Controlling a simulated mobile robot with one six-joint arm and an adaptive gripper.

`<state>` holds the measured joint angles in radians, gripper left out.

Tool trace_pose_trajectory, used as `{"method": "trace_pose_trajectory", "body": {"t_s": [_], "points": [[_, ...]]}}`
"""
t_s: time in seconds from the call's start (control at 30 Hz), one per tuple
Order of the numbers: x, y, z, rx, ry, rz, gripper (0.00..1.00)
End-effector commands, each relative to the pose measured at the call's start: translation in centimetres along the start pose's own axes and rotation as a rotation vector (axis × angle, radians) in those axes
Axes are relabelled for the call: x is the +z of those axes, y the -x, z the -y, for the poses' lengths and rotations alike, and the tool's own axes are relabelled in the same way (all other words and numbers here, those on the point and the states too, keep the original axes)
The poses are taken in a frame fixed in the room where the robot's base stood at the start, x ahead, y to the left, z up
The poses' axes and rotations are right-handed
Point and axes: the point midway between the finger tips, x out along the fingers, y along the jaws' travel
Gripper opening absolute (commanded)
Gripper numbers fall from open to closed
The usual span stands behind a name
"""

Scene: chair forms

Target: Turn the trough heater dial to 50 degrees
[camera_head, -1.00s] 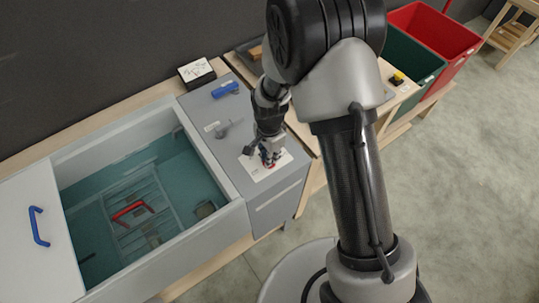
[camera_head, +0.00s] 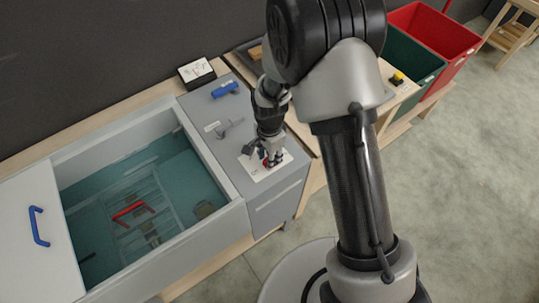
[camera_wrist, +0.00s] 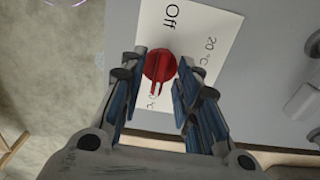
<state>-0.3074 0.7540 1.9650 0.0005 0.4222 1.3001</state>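The red heater dial (camera_wrist: 160,66) sits on a white label plate (camera_wrist: 201,20) in the wrist view. The plate reads "Off" at the top and "20 °C" at the right; another °C mark below the dial is partly hidden. The dial's raised ridge points down in the picture, toward that mark. My gripper (camera_wrist: 163,62) is open, with one finger on each side of the dial and the ridge clear of both pads. In the head view my gripper (camera_head: 270,160) is over the white plate (camera_head: 256,173) and mostly hides the dial.
The trough (camera_head: 213,220) with teal water and a red handle (camera_head: 132,210) lies left of the grey panel (camera_head: 228,170). A small grey lever (camera_head: 228,127) and a blue handle (camera_head: 225,89) are farther back on the panel. Green and red bins stand at right.

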Motion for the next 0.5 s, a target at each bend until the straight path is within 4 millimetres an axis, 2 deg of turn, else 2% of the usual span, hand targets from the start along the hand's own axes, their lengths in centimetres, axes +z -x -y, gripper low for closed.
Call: {"method": "trace_pose_trajectory", "body": {"t_s": [0.27,0.37,0.5], "points": [[0.0,0.5,0.1,-0.002,0.001,-0.001,0.3],[0.0,1.7,0.1,-0.003,0.001,-0.001,0.3],[0.0,4.6,0.2,-0.006,0.001,-0.002,0.3]]}}
